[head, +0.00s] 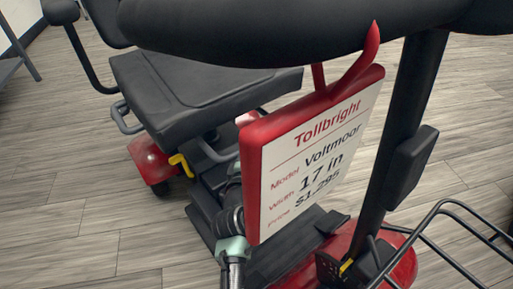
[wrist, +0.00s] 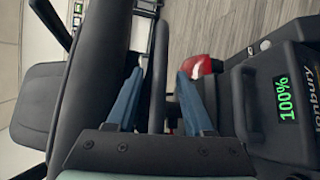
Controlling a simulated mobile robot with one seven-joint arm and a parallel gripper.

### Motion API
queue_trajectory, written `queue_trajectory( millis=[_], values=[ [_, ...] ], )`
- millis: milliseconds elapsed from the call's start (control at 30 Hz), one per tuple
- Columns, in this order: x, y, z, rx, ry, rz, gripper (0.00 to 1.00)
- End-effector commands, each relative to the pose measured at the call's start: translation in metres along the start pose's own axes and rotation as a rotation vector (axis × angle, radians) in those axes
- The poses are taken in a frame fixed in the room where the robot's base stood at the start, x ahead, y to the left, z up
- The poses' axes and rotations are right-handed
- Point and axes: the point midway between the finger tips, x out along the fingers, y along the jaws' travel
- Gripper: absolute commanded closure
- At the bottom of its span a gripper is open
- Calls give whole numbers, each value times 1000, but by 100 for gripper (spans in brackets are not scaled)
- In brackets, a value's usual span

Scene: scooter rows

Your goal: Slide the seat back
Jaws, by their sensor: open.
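The scooter's black seat (head: 200,85) faces the handlebar in the head view. In the wrist view my gripper (wrist: 159,75) is open, with blue fingers spread. A dark bar (wrist: 157,65) runs between the fingers, and no firm grip on it shows. A dark padded edge (wrist: 95,80), likely the seat's, lies just left of the fingers. In the head view the price sign partly hides my gripper.
A red-framed price sign (head: 312,150) hangs from the black handlebar (head: 270,35), close to my arm. The tiller column (head: 405,130) and a wire basket (head: 455,235) are at right. A battery box reading 100% (wrist: 287,98) is right of my fingers. Open floor (head: 60,190) lies left.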

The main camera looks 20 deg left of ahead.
Motion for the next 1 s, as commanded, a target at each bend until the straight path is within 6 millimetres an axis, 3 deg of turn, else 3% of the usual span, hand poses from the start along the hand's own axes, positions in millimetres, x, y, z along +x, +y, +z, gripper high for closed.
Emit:
queue_trajectory(
  millis=[433,733,1000],
  values=[
    [10,0,0,0,-1,-1,48],
    [10,0,0,0,0,-1,100],
    [10,0,0,0,0,-1,100]
  ],
)
